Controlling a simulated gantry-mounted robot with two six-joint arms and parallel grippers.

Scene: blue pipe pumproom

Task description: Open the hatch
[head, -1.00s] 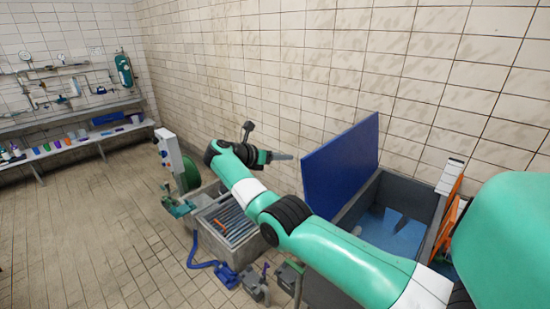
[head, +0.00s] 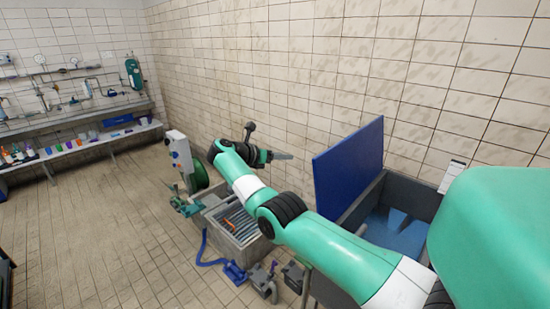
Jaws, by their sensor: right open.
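The hatch is a flat blue lid (head: 348,170) standing up on the left side of a grey box (head: 407,193) at the right. The box is open at the top, and its blue inside shows. My right gripper (head: 284,156) is at the end of the green arm that crosses the picture. It is left of the lid, open, with a gap of wall showing between it and the lid in the picture. No object shows in it. My arm hides the lower front of the box. My left gripper is not in view.
A grey crate with rods (head: 238,220) stands on the floor below my arm. A machine with a green wheel (head: 198,175) stands beside it. Blue and grey pumps (head: 234,272) lie in front. A shelf with coloured cups (head: 80,143) runs along the far left.

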